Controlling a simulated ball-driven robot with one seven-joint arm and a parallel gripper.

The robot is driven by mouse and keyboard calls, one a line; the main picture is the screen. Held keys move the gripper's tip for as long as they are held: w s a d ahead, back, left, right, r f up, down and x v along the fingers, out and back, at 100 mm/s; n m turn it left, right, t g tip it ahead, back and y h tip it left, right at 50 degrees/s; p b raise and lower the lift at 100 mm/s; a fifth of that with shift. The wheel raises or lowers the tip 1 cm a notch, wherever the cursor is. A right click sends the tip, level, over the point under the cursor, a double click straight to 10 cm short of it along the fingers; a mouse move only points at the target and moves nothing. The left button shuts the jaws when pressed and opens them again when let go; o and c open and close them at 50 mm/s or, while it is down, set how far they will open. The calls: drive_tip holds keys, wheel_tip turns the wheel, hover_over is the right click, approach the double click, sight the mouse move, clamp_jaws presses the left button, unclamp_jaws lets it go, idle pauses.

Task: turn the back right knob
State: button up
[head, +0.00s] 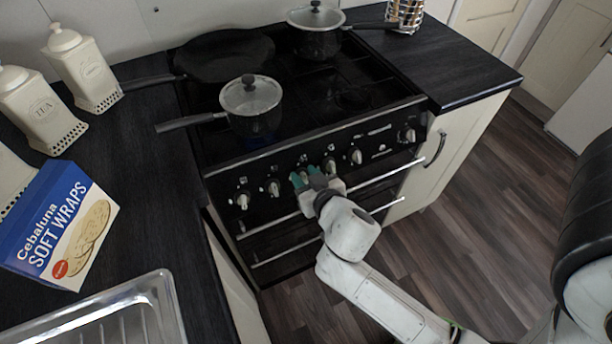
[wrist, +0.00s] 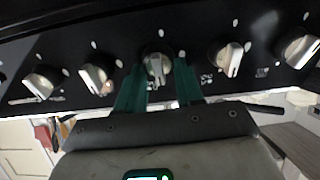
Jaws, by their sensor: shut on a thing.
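A row of several silver knobs runs along the black front panel of the cooker (head: 224,180). My gripper (head: 302,180) has its teal fingers around a middle knob, which they partly hide in the head view. In the wrist view, this knob (wrist: 157,68) sits between the two fingertips (wrist: 158,80), and my gripper is shut on it. The knob's grip looks nearly upright there. Neighbouring knobs show on both sides in the wrist view, one to the left (wrist: 96,78) and one to the right (wrist: 230,58). I cannot read which burner each knob serves.
A lidded pot (head: 251,97) stands front left on the hob, with a bluish patch beneath it. A pan (head: 225,56) and another lidded pot (head: 316,40) stand at the back. Oven rails (head: 285,250) run below the knobs. A wraps box (head: 62,225) stands on the left worktop.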

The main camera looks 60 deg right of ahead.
drive_tip(key=n+p, duration=0.1)
drive_tip(key=n, duration=0.3)
drive_tip(key=shift+a, duration=0.15)
drive_tip(key=n+p, duration=0.1)
drive_tip(key=n, duration=0.4)
drive_tip(key=shift+w+a+p, duration=0.1)
drive_tip(key=shift+a+p, duration=0.05)
drive_tip(key=shift+p, duration=0.25)
drive_tip(key=shift+a+f+n+y+p, duration=0.15)
drive_tip(key=shift+n+p, duration=0.4)
drive_tip(key=shift+n, duration=0.9)
drive_tip(key=shift+f+n+y+p, duration=0.15)
drive_tip(key=shift+n+p, duration=0.45)
drive_tip(key=shift+n, duration=0.8)
drive_tip(key=shift+a+f+n+y+p, duration=0.15)
drive_tip(key=shift+n+p, duration=0.4)
drive_tip(key=shift+n, duration=0.9)
drive_tip(key=shift+d, duration=0.1)
drive_tip(key=o, duration=1)
